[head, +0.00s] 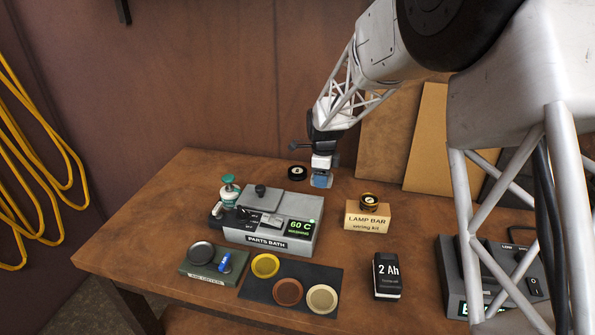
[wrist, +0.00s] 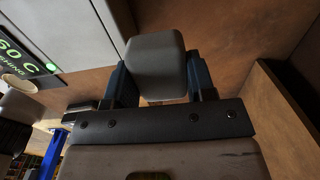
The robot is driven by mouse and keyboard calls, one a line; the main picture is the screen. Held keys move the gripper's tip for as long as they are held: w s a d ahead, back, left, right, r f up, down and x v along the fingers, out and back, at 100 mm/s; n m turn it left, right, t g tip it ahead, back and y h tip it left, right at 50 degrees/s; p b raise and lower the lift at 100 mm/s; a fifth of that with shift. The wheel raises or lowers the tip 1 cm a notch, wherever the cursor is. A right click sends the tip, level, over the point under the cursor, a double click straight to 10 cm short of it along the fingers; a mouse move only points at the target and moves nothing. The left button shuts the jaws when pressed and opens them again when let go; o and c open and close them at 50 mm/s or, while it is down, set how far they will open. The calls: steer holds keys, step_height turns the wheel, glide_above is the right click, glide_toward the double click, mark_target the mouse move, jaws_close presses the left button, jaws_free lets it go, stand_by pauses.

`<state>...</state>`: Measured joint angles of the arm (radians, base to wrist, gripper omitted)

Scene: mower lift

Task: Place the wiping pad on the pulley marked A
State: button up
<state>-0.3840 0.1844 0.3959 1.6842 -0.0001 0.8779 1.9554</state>
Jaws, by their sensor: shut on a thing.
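My gripper (head: 321,180) is above the back part of the bench, shut on a grey block with rounded corners. I take it for the wiping pad; in the wrist view the pad (wrist: 157,65) sits between the two dark blue fingers. A black round pulley (head: 297,173) with a pale mark lies on the bench just left of my gripper. A second round piece (head: 369,201), dark with an amber rim and a pale mark, sits on the lamp bar box. Both marks are too small to read, so I cannot tell which is A. The pad is apart from both.
A grey parts bath (head: 270,235) with a green display stands front left of my gripper. The lamp bar box (head: 367,217) is front right. A dark mat (head: 290,268) with coloured discs, a green tray (head: 197,271) and a battery (head: 387,276) are nearer. Boards lean behind.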

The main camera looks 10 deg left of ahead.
steer(key=shift+s+a, duration=0.2)
steer(key=shift+a, duration=0.55)
steer(key=shift+s+a, duration=0.2)
steer(key=shift+a, duration=0.55)
steer(key=shift+s+a, duration=0.2)
steer(key=shift+a, duration=0.55)
steer(key=shift+w, duration=0.1)
glide_above(297, 170)
steer(key=shift+w+f, duration=0.15)
steer(key=shift+f, duration=0.65)
steer(key=shift+f, duration=1.75)
steer(key=shift+f, duration=0.2)
steer(key=o, duration=0.9)
